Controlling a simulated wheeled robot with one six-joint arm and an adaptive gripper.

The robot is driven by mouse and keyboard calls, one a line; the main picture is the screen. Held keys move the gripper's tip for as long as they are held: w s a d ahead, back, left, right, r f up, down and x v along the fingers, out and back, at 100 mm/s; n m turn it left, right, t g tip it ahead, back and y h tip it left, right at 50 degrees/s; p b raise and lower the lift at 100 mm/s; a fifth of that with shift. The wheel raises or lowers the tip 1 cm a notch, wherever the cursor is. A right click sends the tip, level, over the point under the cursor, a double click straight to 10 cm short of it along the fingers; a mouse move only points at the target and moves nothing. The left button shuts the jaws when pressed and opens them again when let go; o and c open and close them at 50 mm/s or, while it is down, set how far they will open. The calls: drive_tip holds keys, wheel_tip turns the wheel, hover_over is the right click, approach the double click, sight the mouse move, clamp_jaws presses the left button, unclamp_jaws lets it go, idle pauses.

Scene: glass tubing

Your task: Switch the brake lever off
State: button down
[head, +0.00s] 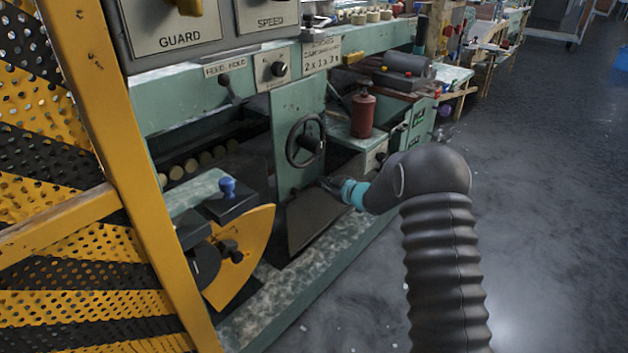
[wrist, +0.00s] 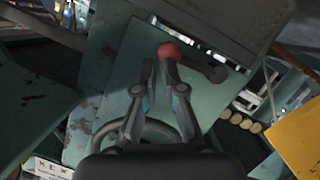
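A dark lever with a red ball knob (wrist: 168,51) shows in the wrist view, at the tips of my gripper (wrist: 159,70). I take it for the brake lever, though no label on it is readable. Its dark arm (wrist: 205,69) runs right from the knob. The two fingers stand apart with a gap between them. The knob is just past the tips, nearer the right finger; I cannot tell if they touch. In the head view my gripper (head: 331,184) is low beside the green machine panel, and I cannot make out the red knob there.
A dark handwheel (head: 306,140) sits just above my gripper; its rim (wrist: 160,128) shows behind the fingers. A red canister (head: 363,114) stands on a ledge to the right. A yellow plate (head: 240,260) and blue-knobbed lever (head: 227,187) are left. Open floor (head: 545,180) lies right.

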drive_tip(key=s+d+r+p, duration=0.1)
drive_tip(key=s+d+r, duration=0.5)
drive_tip(key=d, duration=0.3)
drive_tip(key=shift+s+r+p, duration=0.25)
drive_tip(key=shift+s+p, duration=0.1)
drive_tip(key=shift+d, duration=0.1)
